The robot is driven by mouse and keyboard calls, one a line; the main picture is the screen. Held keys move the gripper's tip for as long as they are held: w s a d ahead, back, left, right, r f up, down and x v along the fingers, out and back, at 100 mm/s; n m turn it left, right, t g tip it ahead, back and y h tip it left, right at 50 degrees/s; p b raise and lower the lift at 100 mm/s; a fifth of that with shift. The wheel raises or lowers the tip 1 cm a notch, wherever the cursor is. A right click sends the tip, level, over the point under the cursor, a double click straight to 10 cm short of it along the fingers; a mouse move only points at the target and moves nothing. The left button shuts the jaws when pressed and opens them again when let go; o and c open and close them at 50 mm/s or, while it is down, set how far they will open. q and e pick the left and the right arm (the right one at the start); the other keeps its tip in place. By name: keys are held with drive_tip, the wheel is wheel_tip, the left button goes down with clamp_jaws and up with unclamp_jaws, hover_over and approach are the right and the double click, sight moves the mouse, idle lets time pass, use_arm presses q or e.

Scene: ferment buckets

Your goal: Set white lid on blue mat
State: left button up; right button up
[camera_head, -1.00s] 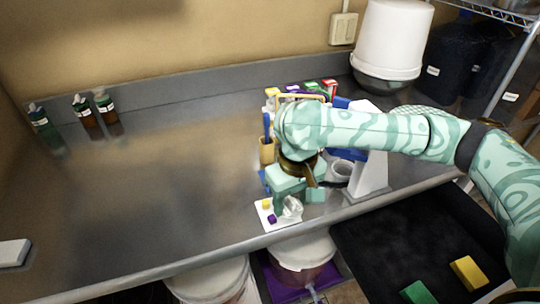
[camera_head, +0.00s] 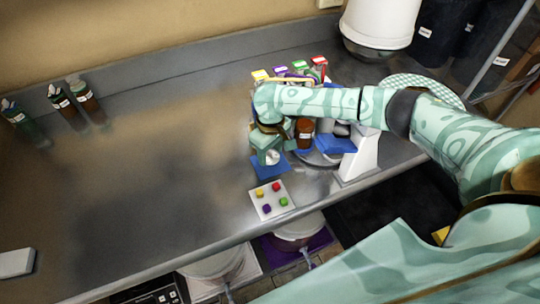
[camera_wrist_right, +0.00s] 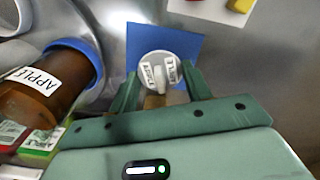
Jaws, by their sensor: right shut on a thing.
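My right gripper (camera_head: 268,150) points down over the blue mat (camera_head: 268,172) and is shut on the white lid (camera_head: 272,157). In the right wrist view, the lid (camera_wrist_right: 157,70) is round, with a raised grip and dark lettering, between the fingers (camera_wrist_right: 160,82). The blue mat (camera_wrist_right: 183,43) lies under and around it. I cannot tell whether the lid touches the mat or is just above it. My left gripper is not in view.
A white board (camera_head: 272,212) with colored pieces lies in front of the mat. An APPLE-labelled brown bottle (camera_wrist_right: 42,88) with a blue rim stands beside the gripper. A white stand (camera_head: 362,160) is to the right. The counter's left middle is clear.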

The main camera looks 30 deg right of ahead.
sight(270, 151)
drive_tip(key=shift+f, duration=0.8)
drive_tip(key=shift+r, duration=0.1)
drive_tip(key=o, duration=0.9)
drive_tip(key=shift+o, duration=0.2)
wheel_tip(270, 151, up, 12)
drive_tip(key=p, duration=0.4)
